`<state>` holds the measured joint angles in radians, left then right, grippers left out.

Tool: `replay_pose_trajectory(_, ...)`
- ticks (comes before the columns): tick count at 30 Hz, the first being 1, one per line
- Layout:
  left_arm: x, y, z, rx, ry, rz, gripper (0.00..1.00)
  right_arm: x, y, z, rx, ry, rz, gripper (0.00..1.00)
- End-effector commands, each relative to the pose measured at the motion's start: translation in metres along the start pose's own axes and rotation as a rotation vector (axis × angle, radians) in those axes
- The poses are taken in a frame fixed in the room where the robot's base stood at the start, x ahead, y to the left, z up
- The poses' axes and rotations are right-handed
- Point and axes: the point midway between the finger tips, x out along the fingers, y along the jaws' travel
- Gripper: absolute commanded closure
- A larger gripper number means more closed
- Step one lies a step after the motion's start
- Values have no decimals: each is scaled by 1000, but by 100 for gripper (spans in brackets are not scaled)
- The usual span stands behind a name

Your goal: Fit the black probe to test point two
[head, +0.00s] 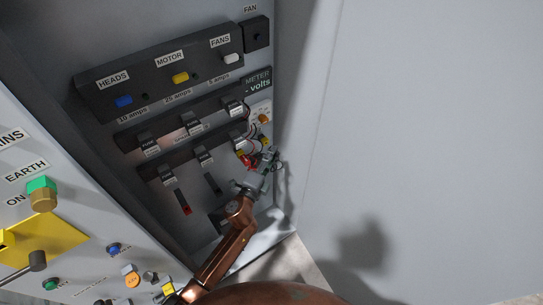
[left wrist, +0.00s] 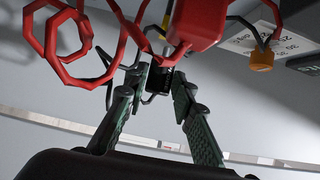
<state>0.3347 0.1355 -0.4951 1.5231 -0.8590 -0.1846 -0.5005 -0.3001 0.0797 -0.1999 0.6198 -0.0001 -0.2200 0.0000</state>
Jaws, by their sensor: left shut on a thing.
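My left gripper (head: 267,164) is up at the right end of the dark recessed panel, below the meter label. In the left wrist view its two green-padded fingers (left wrist: 160,82) close on a small black piece (left wrist: 156,76), which appears to be the black probe. Its tip is hidden, so I cannot tell whether it touches a test point. A red block (left wrist: 197,22) with coiled red lead is just in front of the fingertips; red also shows in the head view (head: 249,161). I cannot make out which point is test point two. My right gripper is not in view.
An orange plug (left wrist: 262,60) sits on a white printed plate (left wrist: 285,42) near the gripper. Rows of fuse holders (head: 204,155) and a switch strip (head: 160,85) lie to the left. A grey wall (head: 420,120) stands on the right.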

Motion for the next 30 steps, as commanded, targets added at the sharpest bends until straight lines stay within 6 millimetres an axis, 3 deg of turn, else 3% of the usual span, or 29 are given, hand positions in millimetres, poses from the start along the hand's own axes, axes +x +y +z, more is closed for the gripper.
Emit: replay_pose_trajectory(30,10,0,19,0,-1,0,100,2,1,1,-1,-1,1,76)
